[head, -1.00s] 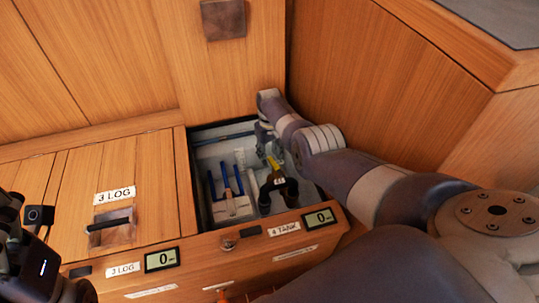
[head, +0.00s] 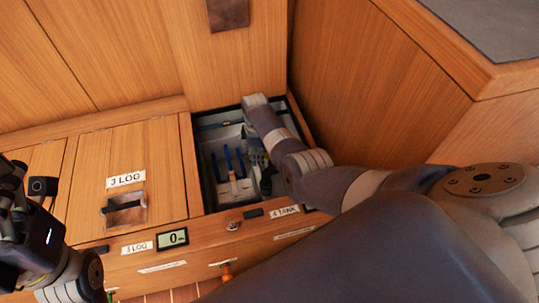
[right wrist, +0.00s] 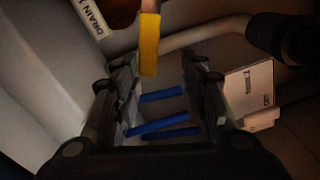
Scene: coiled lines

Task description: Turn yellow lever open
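The yellow lever (right wrist: 149,45) shows in the right wrist view, hanging down at the upper middle, near and between the fingertip ends of my right gripper (right wrist: 157,68). The fingers stand apart on either side and the gripper is open; I cannot tell whether either touches the lever. In the head view my right gripper (head: 254,148) is down in the open tank compartment (head: 203,175), partly hidden by its own wrist, and the lever is hidden there. My left gripper (head: 14,190) is at the left edge, partly cut off; its fingers are unclear.
Blue handles (right wrist: 163,127) stand in the compartment, left of my gripper in the head view. A dark pipe fitting (right wrist: 278,36) and a white labelled block (right wrist: 250,92) are close by. The closed "3 LOG" lid (head: 155,165) lies to the left. Wooden walls border the compartment.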

